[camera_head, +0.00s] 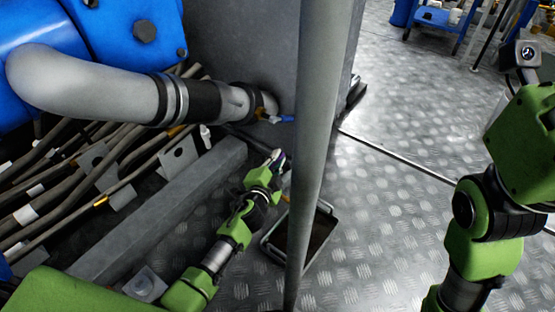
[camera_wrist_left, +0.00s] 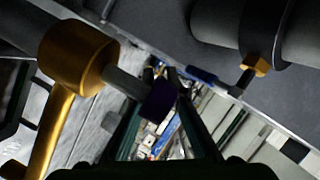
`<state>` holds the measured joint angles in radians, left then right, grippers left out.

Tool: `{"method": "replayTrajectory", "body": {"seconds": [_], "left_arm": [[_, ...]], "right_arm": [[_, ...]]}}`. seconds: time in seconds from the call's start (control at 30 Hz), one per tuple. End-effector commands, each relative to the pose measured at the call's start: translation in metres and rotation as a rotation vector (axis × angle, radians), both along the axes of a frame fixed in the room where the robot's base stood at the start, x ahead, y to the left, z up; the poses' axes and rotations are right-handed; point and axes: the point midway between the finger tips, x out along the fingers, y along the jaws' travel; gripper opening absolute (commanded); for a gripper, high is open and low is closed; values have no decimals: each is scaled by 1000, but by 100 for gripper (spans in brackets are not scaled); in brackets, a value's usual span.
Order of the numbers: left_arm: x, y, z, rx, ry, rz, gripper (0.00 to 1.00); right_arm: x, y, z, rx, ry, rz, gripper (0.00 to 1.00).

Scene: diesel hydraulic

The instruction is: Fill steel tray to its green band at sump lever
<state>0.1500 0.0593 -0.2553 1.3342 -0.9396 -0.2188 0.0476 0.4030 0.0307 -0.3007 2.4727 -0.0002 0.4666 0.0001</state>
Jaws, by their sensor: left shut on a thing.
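The steel tray (camera_head: 326,211) lies on the floor behind a grey pole in the head view, its inside dark brown. The pole hides its middle; I cannot make out a green band or the fill level. My left gripper (camera_head: 277,159) is up and left of the tray in the picture. In the left wrist view its fingers are shut on the dark purple end of the sump lever (camera_wrist_left: 158,103). The lever's grey stem runs to a brass valve body (camera_wrist_left: 78,58), with a brass pipe leading down. My right arm stands at the right; its fingers do not show.
The grey pole (camera_head: 316,110) stands upright close in front. A blue-handled tap (camera_head: 284,118) sits above my left gripper on the grey housing. Pipes and a grey beam (camera_head: 160,215) lie left. The patterned metal floor at right is clear; a blue cart (camera_head: 437,18) stands behind.

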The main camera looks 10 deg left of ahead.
Motion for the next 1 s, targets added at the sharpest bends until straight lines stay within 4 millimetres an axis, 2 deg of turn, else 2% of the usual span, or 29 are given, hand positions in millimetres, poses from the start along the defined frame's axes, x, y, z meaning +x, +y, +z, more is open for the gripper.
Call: {"method": "replayTrajectory", "body": {"seconds": [0.03, 0.07, 0.1, 0.13, 0.57, 0.77, 1.0], "left_arm": [[0, 3, -2, 1, 4, 6, 0], [0, 3, -2, 1, 4, 6, 18], [0, 3, -2, 2, 4, 6, 28], [0, 3, -2, 2, 4, 6, 30], [-5, 2, 1, 0, 0, 1, 30], [-31, 3, 5, 0, 1, 0, 30], [-77, 5, 15, 1, 3, 1, 30]], "right_arm": [[-1, 0, 0, 1, -2, 0, 40], [-1, 0, 0, 2, -3, 1, 40], [-1, 0, 0, 2, -4, 1, 40], [-1, 0, 1, 2, -4, 1, 40], [0, -1, 0, 7, -2, 2, 40], [0, -1, 0, 5, -2, 1, 40], [0, -1, 0, 3, -1, 1, 40]]}}
